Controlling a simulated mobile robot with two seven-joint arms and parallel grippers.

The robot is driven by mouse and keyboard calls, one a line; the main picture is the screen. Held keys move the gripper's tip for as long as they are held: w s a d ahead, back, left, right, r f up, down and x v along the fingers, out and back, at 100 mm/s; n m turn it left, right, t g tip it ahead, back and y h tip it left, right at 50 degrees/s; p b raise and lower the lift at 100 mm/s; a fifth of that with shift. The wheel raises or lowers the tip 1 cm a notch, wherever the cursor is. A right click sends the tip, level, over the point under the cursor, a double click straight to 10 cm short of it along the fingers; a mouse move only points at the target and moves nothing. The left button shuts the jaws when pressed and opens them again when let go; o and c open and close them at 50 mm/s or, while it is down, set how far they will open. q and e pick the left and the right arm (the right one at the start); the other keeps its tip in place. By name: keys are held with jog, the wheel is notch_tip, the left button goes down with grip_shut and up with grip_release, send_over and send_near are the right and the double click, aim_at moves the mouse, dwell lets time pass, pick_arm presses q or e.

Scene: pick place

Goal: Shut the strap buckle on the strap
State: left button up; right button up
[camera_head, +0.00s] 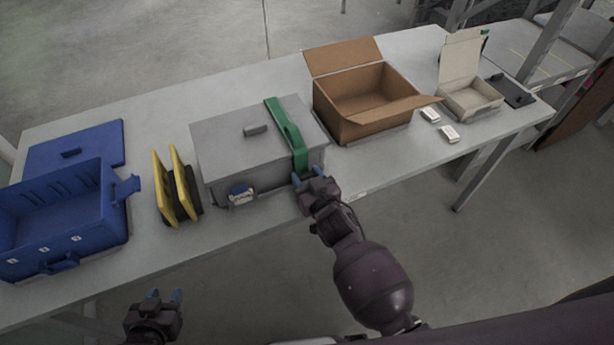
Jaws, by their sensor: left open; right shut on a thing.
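A grey lidded box (225,143) stands on the table with its lid on. A green strap (279,113) runs over the right part of the lid and down the front. A thicker green piece, which looks like the strap buckle (293,138), lies along the strap near the front edge of the lid. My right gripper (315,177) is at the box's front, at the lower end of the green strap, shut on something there. Its fingers hide the exact contact. My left gripper (164,297) is open and empty, in front of the table at the bottom left.
A blue crate (112,205) with its blue lid (100,142) and yellow-black upright panels (163,188) stand left of the grey box. An open cardboard box (345,122) stands close on the right. Further right are small white packs (450,134) and a beige box (487,110).

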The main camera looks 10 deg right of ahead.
jog(key=o, duration=0.8)
jog(key=shift+c, duration=0.2)
jog(key=shift+o, duration=0.7)
pick_arm(q)
jog(key=shift+w+d+r, duration=0.1)
jog(key=shift+w+r, duration=0.25)
jog(key=shift+w, duration=0.05)
pick_arm(e)
jog(key=shift+s+d+r, duration=0.1)
jog(key=shift+s+d, duration=0.1)
jog(key=shift+s, duration=0.35)
pick_arm(q)
jog(key=shift+s+r+p, duration=0.1)
jog(key=shift+r+p, duration=0.4)
jog(key=shift+r, duration=0.05)
pick_arm(e)
jog(key=v, duration=0.9)
jog(key=shift+s, duration=0.3)
jog(key=shift+r, duration=0.1)
jog(key=shift+c, duration=0.3)
